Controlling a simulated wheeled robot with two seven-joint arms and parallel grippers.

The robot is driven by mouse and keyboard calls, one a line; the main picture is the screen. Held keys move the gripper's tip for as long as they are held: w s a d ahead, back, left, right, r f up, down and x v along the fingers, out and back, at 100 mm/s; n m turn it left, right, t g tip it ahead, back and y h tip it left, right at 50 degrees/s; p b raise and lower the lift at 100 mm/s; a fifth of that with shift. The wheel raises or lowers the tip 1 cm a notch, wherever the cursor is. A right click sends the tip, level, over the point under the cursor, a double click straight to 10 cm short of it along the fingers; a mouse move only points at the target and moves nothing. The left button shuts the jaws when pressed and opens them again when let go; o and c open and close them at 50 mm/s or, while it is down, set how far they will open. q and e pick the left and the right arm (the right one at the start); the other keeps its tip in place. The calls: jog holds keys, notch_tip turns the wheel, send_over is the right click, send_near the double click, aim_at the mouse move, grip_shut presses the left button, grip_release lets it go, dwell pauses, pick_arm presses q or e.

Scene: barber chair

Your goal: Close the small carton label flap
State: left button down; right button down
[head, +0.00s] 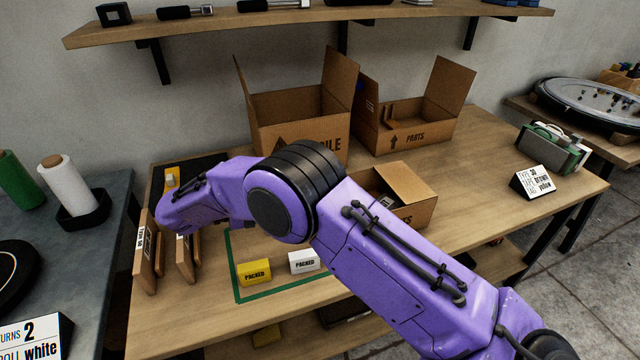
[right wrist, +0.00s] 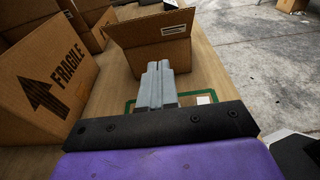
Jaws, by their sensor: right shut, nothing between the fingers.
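The small carton (head: 412,216) is brown and sits near the table's middle, partly hidden by my right arm in the head view. One flap (head: 404,181) stands open, tilted up, and dark contents show inside. In the right wrist view the carton (right wrist: 163,60) is ahead of the fingers, and a flap (right wrist: 150,28) with a white label is raised on it. My right gripper (right wrist: 158,66) is shut and empty, pointing towards the carton; I cannot tell whether it touches. In the head view it is mostly hidden behind my arm. My left gripper is not in view.
A FRAGILE box (head: 300,118) and a PARTS box (head: 410,135) stand open behind. Yellow (head: 254,272) and white (head: 304,262) PACKED blocks lie within a green outline. Brown panels (head: 148,255) stand at the left. The table's right front is clear.

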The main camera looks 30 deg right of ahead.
jog(key=s+d+r+p, duration=0.1)
jog(key=s+d+p, duration=0.1)
jog(key=d, duration=0.8)
jog(key=shift+s+p, duration=0.2)
jog(key=shift+p, duration=0.35)
jog(key=shift+d, duration=0.1)
